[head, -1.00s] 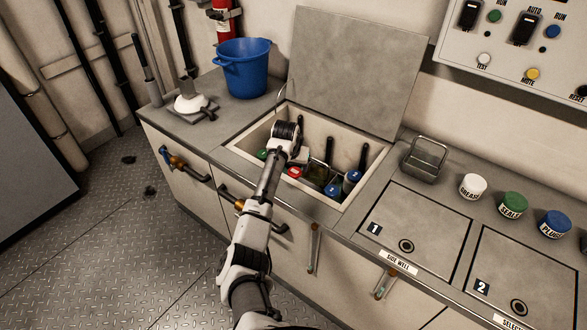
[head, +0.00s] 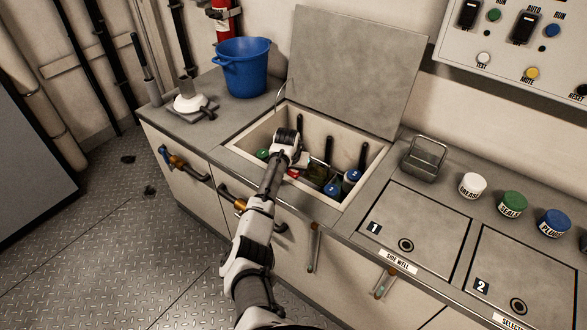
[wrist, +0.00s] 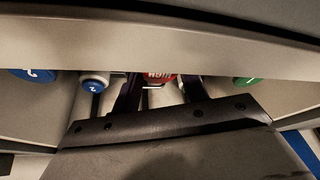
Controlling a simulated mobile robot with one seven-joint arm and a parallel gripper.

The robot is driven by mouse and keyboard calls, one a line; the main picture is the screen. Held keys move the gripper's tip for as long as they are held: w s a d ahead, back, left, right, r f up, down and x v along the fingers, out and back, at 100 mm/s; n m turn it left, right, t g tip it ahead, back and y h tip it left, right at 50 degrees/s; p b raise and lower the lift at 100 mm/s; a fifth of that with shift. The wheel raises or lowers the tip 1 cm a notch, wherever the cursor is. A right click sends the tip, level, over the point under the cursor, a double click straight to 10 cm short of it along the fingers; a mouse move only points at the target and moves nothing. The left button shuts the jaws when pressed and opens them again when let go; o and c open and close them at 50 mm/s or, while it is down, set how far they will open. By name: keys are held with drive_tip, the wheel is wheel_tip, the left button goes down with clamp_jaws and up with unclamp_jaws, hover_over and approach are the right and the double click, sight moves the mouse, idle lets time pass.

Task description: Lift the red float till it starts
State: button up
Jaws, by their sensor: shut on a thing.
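The red float (head: 294,173) is in the open well, mostly hidden by my gripper (head: 300,163) in the head view. In the wrist view the red float (wrist: 160,77), with white lettering, sits between the two dark fingers of my gripper (wrist: 157,88), which is shut on it. The well's rim hides part of it there. Whether it is raised from its resting height cannot be told. A green float (head: 263,154) is to its left and blue floats (head: 332,189) are to its right.
The well's pale wall (head: 334,130) surrounds my gripper closely, with dark rods along its back. The raised lid (head: 355,70) stands behind. A blue bucket (head: 243,67) is at the left, a wire-handled metal box (head: 424,160) at the right.

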drive_tip(key=c, duration=0.5)
wheel_tip(320, 180, up, 5)
drive_tip(key=p, duration=0.3)
drive_tip(key=shift+f, duration=0.1)
drive_tip(key=o, duration=1.4)
drive_tip(key=b+v, duration=0.1)
drive_tip(key=v, duration=1.3)
drive_tip(key=shift+s, duration=0.1)
